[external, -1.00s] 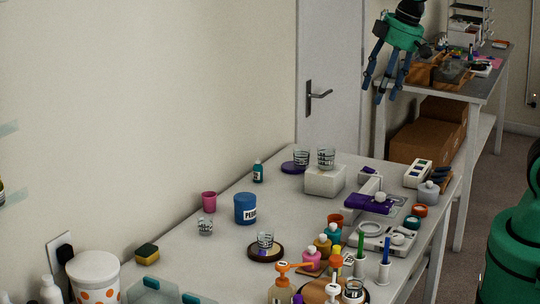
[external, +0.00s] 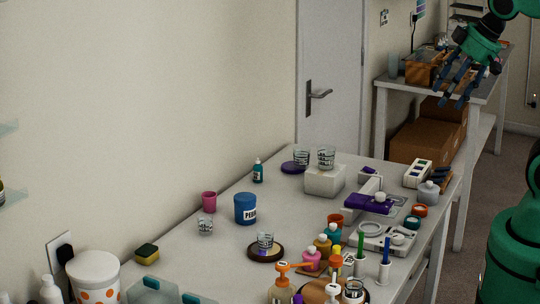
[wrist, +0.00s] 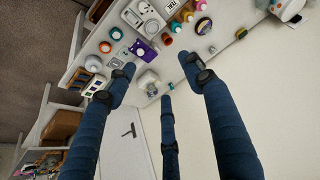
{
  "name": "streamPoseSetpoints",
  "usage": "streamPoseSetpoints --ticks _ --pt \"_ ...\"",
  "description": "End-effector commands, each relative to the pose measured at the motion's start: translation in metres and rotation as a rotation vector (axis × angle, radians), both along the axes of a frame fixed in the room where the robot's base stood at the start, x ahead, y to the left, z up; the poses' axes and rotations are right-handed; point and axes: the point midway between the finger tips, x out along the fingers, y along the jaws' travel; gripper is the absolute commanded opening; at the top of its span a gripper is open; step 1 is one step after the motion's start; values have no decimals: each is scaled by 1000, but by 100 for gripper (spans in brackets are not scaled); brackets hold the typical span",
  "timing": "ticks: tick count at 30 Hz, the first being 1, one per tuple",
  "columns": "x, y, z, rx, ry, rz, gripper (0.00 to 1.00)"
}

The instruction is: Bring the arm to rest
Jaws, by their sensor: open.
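My gripper (external: 459,84) is open and empty, high at the upper right of the external view. Its blue fingers hang down in front of the back bench, well above and away from the front table. In the wrist view its spread fingers (wrist: 165,85) frame the table, with nothing between them. My green arm shows at the right edge of the external view.
The front table (external: 195,262) holds glass cups, a blue tub (external: 245,208), a white block (external: 324,181), a purple-topped device (external: 370,202) and several pump bottles. A back bench (external: 398,86) carries a wooden box (external: 424,68). A door (external: 330,60) stands behind.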

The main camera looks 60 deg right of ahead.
Motion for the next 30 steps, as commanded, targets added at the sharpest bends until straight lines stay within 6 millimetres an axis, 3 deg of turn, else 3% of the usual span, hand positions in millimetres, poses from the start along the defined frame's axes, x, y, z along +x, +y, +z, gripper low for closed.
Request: streamPoseSetpoints --ticks 8,18,30 --pt "0 0 -6 0 0 1 52" --pt "0 0 -39 0 0 1 52" --pt "0 0 -39 0 0 1 52"
